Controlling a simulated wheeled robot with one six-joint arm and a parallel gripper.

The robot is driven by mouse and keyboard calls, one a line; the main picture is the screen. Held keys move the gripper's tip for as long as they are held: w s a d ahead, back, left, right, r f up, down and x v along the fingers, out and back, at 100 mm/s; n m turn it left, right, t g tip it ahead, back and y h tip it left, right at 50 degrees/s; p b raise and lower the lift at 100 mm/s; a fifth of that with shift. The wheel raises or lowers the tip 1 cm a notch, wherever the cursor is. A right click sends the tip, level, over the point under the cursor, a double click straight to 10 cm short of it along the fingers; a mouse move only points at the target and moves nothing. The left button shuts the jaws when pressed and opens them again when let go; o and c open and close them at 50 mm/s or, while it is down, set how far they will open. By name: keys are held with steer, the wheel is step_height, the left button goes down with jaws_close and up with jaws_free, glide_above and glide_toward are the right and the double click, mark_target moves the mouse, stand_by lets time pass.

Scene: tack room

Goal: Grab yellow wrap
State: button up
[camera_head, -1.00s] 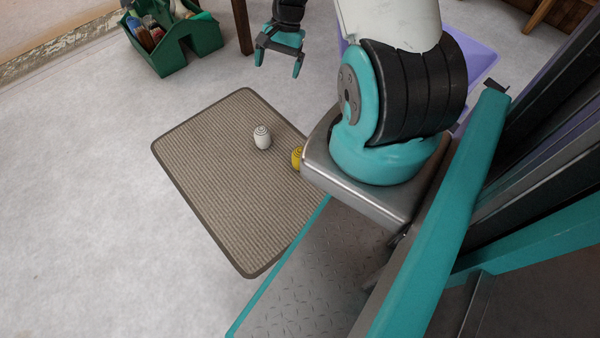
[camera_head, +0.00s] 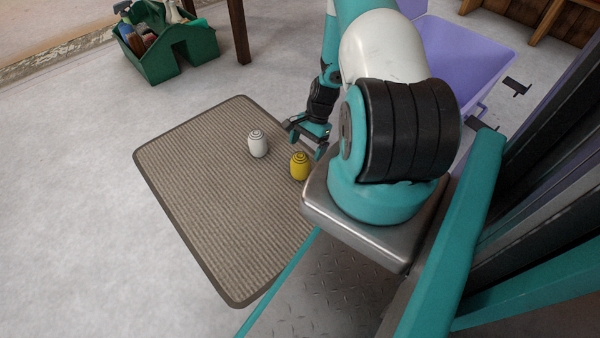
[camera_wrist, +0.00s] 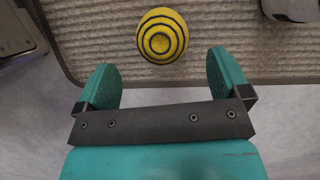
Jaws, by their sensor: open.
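The yellow wrap (camera_head: 300,166) is a small roll with dark rings on its end. It stands on the ribbed mat (camera_head: 215,215) near the mat's right edge. In the wrist view the yellow wrap (camera_wrist: 162,36) lies beyond the fingertips, roughly centred between them. My gripper (camera_head: 306,140) is beside the mat's right edge, close to the wrap. In the wrist view my gripper (camera_wrist: 165,78) is open, with nothing between its fingers.
A white wrap (camera_head: 257,144) stands on the mat left of the yellow one; part of it shows in the wrist view (camera_wrist: 292,8). A green caddy (camera_head: 185,50) with bottles sits at the top left. A purple bin (camera_head: 465,60) stands behind my arm. Floor left of the mat is clear.

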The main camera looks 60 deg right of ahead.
mark_target(301, 161)
steer(key=b+x, duration=0.5)
steer(key=x, duration=0.1)
steer(key=shift+w+f, duration=0.15)
steer(key=shift+f, duration=0.05)
steer(key=shift+r, duration=0.1)
steer(key=shift+c, duration=0.3)
steer(key=c, duration=1)
